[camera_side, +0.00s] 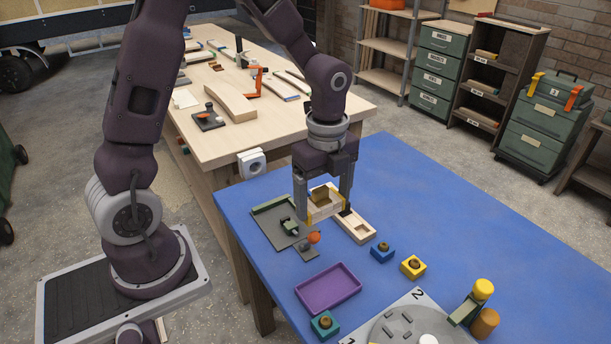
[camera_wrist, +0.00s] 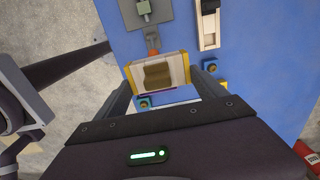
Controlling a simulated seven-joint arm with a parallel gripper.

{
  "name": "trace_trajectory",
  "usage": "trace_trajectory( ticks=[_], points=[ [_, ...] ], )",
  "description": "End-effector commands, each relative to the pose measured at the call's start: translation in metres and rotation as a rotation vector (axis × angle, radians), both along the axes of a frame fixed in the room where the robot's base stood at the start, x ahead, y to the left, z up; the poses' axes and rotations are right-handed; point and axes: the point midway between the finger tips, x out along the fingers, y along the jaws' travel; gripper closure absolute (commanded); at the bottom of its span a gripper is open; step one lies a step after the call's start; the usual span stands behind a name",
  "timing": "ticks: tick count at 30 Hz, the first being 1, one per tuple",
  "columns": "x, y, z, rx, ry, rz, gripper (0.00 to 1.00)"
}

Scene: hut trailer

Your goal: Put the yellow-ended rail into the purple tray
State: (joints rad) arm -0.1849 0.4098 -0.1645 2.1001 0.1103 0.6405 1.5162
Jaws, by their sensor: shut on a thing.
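The yellow-ended rail (camera_side: 329,207) is a short, pale piece with yellow ends and a brown recess or block in its middle. My gripper (camera_side: 324,207) is shut on it, with one finger at each side, and appears to hold it above the blue table. The wrist view shows the rail (camera_wrist: 172,73) between the fingers of my gripper (camera_wrist: 160,80). The purple tray (camera_side: 328,288) lies flat on the table, nearer the side camera than the rail, and looks empty. In the wrist view the tray is mostly or wholly hidden.
A grey plate with a green clamp (camera_side: 280,222) and an orange knob (camera_side: 314,237) lies left of the gripper.

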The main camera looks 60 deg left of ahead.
Motion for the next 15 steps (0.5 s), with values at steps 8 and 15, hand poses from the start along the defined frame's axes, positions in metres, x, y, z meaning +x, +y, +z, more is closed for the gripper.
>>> trace_trajectory(
  ticks=[8,15],
  points=[
    [-0.017,-0.055,0.000,0.000,-0.002,-0.005,0.59],
    [-0.029,-0.078,0.000,0.000,-0.002,-0.003,0.59]
  ],
)
